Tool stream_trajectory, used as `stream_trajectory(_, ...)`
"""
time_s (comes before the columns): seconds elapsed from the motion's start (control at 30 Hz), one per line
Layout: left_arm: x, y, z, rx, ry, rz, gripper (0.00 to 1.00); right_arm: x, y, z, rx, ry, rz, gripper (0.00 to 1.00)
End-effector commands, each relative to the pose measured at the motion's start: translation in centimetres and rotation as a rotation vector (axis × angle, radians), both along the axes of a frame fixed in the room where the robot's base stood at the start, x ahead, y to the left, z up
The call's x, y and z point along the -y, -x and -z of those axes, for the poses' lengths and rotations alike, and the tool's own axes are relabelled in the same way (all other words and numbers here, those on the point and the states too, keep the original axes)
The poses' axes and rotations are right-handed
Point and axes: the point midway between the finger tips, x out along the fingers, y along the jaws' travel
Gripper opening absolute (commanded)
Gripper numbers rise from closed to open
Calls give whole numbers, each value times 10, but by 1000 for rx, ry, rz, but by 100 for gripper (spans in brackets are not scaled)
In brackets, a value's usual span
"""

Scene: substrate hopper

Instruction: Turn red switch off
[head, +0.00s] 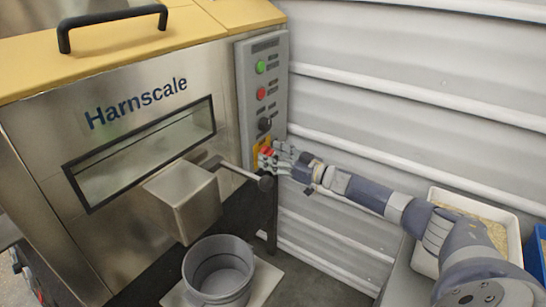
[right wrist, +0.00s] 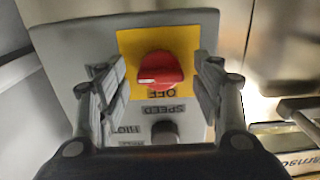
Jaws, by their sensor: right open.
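The red switch (right wrist: 160,70) is a round rotary knob on a yellow plate (right wrist: 196,40), with the word OFF on the plate. In the head view the red switch (head: 267,152) sits at the bottom of the grey control panel (head: 245,85), partly hidden by my right gripper. My right gripper (head: 272,160) is in front of the plate. In the right wrist view its fingers (right wrist: 160,90) are open, one on each side of the red switch, with gaps between them and it. I cannot tell how deep the fingertips reach. My left gripper is not in view.
The panel also has a green button (head: 261,67), a red button (head: 261,93) and a black speed knob (head: 264,124). A lever with a black ball (head: 265,183) sticks out just below my right gripper. A grey bucket (head: 218,272) stands under the spout (head: 182,200).

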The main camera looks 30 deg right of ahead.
Motion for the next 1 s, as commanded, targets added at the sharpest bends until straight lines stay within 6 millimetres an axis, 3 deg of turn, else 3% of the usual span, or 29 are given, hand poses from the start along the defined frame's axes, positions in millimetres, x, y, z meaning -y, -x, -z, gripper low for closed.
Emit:
stream_trajectory(0.23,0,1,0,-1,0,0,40,0,-1,0,-1,0,0,60)
stream_trajectory(0.43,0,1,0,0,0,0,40,0,0,0,0,0,0,17)
stream_trajectory(1.0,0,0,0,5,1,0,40,-1,0,0,47,115,0,16)
